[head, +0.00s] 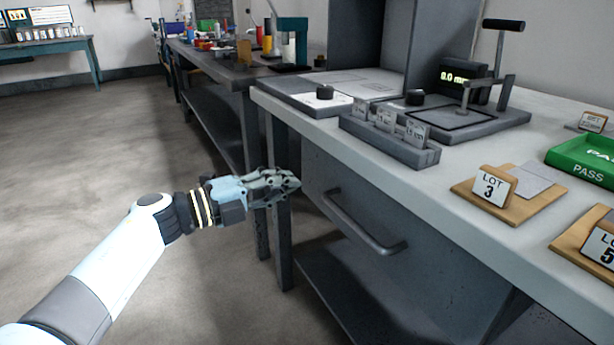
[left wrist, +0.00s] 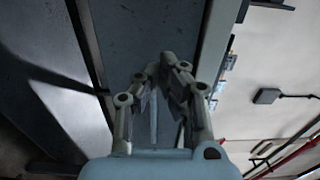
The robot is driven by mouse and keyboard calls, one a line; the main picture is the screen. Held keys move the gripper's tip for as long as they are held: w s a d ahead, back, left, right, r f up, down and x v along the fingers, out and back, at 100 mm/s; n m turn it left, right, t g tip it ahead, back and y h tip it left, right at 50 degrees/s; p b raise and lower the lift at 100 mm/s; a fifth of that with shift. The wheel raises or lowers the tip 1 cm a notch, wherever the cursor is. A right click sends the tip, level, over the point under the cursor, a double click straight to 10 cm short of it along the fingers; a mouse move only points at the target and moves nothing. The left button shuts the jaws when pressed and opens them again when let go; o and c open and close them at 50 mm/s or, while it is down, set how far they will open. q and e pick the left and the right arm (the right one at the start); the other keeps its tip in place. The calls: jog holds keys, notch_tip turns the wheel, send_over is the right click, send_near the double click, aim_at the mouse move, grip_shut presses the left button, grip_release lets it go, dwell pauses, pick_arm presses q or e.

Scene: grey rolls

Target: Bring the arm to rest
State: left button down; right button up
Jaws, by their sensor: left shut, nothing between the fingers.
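My left gripper (head: 292,182) is shut and empty. In the head view it is in the air in front of the workbench (head: 290,105), below the level of its top and left of the drawer handle (head: 362,222). My left arm comes in from the lower left. In the left wrist view the fingers of the left gripper (left wrist: 168,62) come together with nothing between them, with a grey surface beyond. My right gripper is not in view.
On the bench stand a grey holder with cards (head: 390,140), a gauge with a lever (head: 470,95), a LOT 3 board (head: 508,195) and a green PASS tray (head: 585,160). A second bench (head: 225,65) stands behind. The floor at left (head: 90,140) is clear.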

pick_arm(q)
jog(key=p+v, duration=0.1)
jog(key=v, duration=0.7)
jog(key=s+a+f+n+t+y+p, duration=0.1)
jog(key=s+a+f+n+y+p, duration=0.4)
jog(key=s+f+n, duration=0.65)
jog(key=s+a+f+n+t+y+p, duration=0.1)
jog(key=s+a+f+n+y+p, duration=0.1)
jog(key=s+a+f+n+y, duration=0.85)
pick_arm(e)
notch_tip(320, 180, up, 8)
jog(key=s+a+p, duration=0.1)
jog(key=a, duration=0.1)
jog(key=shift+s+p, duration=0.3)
pick_arm(q)
jog(key=s+f+n+g, duration=0.3)
jog(key=s+f+g, duration=0.2)
jog(key=s, duration=1.2)
jog(key=s+a+f+n+g, duration=0.1)
jog(key=s+f+n+g, duration=0.3)
jog(key=s+f, duration=0.6)
jog(key=s+g, duration=0.2)
jog(key=s, duration=0.5)
jog(key=shift+a+f+y, duration=0.2)
jog(key=shift+f+y, duration=0.15)
jog(key=shift+f, duration=0.05)
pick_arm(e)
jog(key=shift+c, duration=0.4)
